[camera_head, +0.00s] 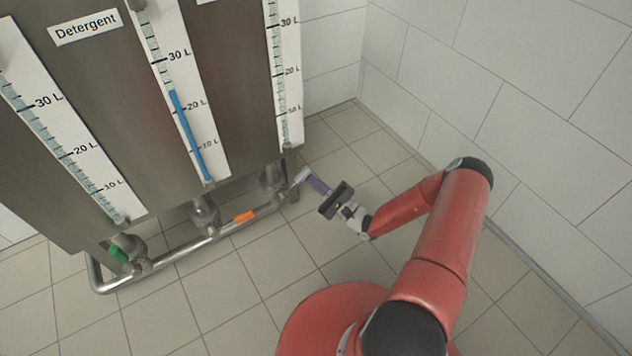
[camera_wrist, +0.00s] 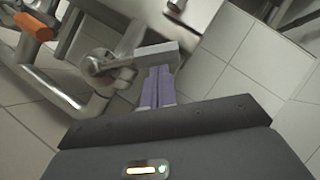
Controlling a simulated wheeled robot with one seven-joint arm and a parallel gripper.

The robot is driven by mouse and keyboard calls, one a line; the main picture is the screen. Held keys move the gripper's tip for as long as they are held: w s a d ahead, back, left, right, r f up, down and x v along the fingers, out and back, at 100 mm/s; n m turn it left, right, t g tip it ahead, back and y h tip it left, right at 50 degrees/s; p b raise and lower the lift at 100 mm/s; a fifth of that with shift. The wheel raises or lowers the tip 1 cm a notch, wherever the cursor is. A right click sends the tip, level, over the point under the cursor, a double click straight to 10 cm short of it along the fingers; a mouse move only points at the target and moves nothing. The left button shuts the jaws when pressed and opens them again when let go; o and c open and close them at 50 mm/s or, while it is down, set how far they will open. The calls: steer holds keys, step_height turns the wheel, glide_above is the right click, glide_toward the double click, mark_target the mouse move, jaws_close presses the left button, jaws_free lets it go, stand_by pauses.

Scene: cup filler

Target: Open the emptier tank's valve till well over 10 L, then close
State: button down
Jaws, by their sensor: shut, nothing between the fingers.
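A steel tank cabinet carries several upright gauges. The left gauge (camera_head: 70,130) shows no blue column. The middle gauge (camera_head: 180,100) has a blue column reaching a little above 20 L. The right gauge (camera_head: 284,80) shows no clear blue column. Below them are a green valve handle (camera_head: 118,254), an orange valve handle (camera_head: 244,217) and a light grey valve handle (camera_head: 302,175). My gripper (camera_head: 312,181) has purple fingers, shut and empty, with their tips at the grey handle. In the wrist view the grey handle (camera_wrist: 155,52) lies across the fingertips; whether they touch is unclear.
A steel pipe (camera_head: 170,261) runs along under the valves. The orange handle also shows in the wrist view (camera_wrist: 32,27). A "Detergent" label (camera_head: 85,27) is on the cabinet. A tiled wall (camera_head: 500,90) stands at the right; the tiled floor is clear.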

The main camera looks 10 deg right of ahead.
steer(key=s+a+r+n+g+p, duration=0.1)
steer(key=a+r+n+g+p, duration=0.4)
steer(key=n+p, duration=0.4)
steer(key=shift+s+a+r+g+h+p, duration=0.3)
steer(key=shift+s+r+p, duration=0.15)
steer(key=shift+p, duration=0.4)
steer(key=shift+w, duration=0.1)
steer(key=w+d+b+v, duration=0.1)
steer(key=w+v, duration=0.1)
steer(key=v, duration=1.1)
steer(key=shift+d+r+b, duration=0.3)
steer(key=shift+d+b, duration=0.05)
steer(key=shift+b, duration=0.05)
steer(key=shift+w, duration=0.1)
stand_by(4.3)
